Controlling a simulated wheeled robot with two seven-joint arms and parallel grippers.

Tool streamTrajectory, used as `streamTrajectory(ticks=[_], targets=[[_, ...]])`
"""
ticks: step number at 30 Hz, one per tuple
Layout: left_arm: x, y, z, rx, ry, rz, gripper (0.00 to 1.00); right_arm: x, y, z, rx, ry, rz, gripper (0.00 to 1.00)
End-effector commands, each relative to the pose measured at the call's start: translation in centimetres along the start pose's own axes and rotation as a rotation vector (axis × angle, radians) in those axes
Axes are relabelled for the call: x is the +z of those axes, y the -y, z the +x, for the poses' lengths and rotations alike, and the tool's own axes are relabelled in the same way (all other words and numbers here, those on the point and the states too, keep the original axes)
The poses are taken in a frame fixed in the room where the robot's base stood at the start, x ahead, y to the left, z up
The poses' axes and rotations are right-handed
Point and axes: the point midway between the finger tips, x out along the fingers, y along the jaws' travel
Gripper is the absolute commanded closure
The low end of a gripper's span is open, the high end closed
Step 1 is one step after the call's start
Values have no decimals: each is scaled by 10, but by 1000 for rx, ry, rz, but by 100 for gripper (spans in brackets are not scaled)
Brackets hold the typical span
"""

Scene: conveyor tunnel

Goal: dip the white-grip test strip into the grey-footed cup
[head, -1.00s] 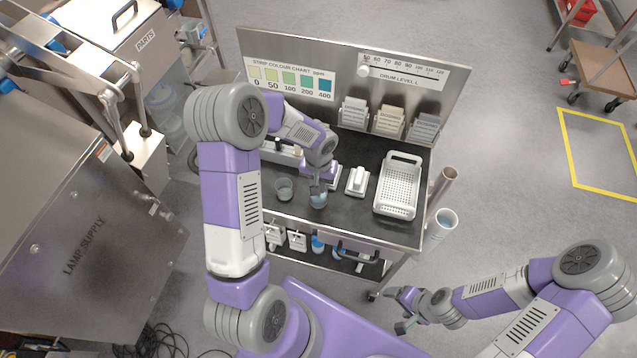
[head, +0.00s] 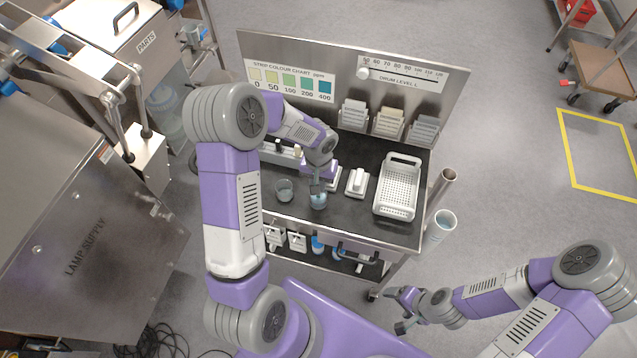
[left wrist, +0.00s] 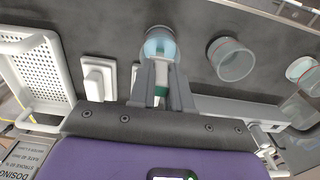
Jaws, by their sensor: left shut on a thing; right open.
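My left gripper (head: 317,188) is low over the black cart top, right above a clear cup with pale blue liquid (head: 318,201). In the left wrist view this cup (left wrist: 160,46) has a greyish end and sits just beyond the fingertips. The left gripper (left wrist: 160,80) is shut on a thin test strip (left wrist: 160,90), with white and green showing between the fingers. The strip's lower end is hard to make out, so I cannot tell how deep it reaches. A second cup (head: 284,190) with a reddish ring (left wrist: 231,59) stands beside it. My right gripper (head: 396,310) is open and empty, off the cart's front.
A white perforated basket (head: 398,187) and a white block (head: 357,182) stand to the right of the cups. A back panel carries a colour chart (head: 290,81) and several strip holders (head: 389,122). A bin (head: 441,226) stands off the cart's right side.

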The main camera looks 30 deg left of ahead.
Motion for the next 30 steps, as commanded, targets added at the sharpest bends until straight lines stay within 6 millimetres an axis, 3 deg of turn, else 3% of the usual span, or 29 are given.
streamTrajectory(ticks=[30], targets=[[0,0,-62,0,1,-1,100,2,15,-39,0,0,0,20]])
